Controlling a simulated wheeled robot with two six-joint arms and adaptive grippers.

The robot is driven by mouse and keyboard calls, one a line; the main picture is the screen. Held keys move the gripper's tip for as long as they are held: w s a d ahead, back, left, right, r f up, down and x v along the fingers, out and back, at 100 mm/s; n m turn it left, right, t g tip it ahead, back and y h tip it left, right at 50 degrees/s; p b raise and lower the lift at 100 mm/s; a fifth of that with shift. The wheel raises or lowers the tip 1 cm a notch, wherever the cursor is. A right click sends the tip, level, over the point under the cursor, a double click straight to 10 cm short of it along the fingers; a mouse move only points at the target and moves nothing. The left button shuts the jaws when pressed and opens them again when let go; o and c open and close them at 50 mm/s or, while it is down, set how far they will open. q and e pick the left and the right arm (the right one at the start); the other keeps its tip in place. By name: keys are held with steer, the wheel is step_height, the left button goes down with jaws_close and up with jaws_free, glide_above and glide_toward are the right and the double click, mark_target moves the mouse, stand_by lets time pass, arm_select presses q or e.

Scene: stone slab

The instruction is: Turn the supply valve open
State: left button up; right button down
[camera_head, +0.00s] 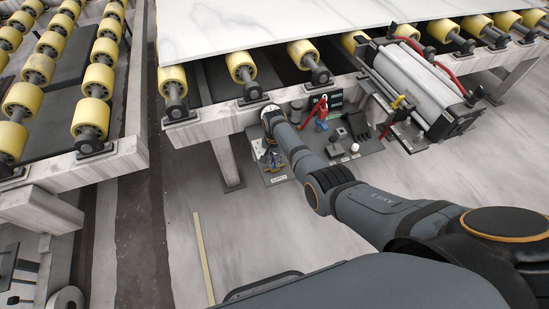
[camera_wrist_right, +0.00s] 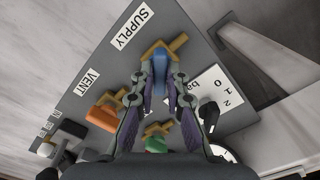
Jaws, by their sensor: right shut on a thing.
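The supply valve shows in the right wrist view as a blue handle (camera_wrist_right: 160,66) on a brass body (camera_wrist_right: 178,43), beside the SUPPLY label (camera_wrist_right: 132,26). My right gripper (camera_wrist_right: 160,72) is closed around the blue handle, with one finger on each side. The handle points up and down in that picture, at an angle to the brass body. In the head view my right gripper (camera_head: 270,157) reaches down to the panel (camera_head: 279,181) under the roller frame, and the handle is too small to make out clearly. My left gripper is in neither view.
An orange handle (camera_wrist_right: 102,118) by the VENT label (camera_wrist_right: 88,80) and a green handle (camera_wrist_right: 155,144) sit close by. A black knob (camera_wrist_right: 208,115) stands by a scale plate. A roller frame (camera_head: 205,126) with a slab (camera_head: 260,25) overhangs the panel; a cylinder (camera_head: 415,85) is right.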

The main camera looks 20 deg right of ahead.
steer(key=m, duration=0.4)
steer(key=shift+m+p, duration=0.3)
steer(key=shift+p, duration=0.1)
steer(key=m, duration=0.4)
steer(key=shift+m, duration=0.3)
steer(key=c, duration=1.4)
jaws_free()
steer(key=shift+o, duration=0.2)
steer(key=shift+r, duration=0.1)
step_height(320, 180, up, 12)
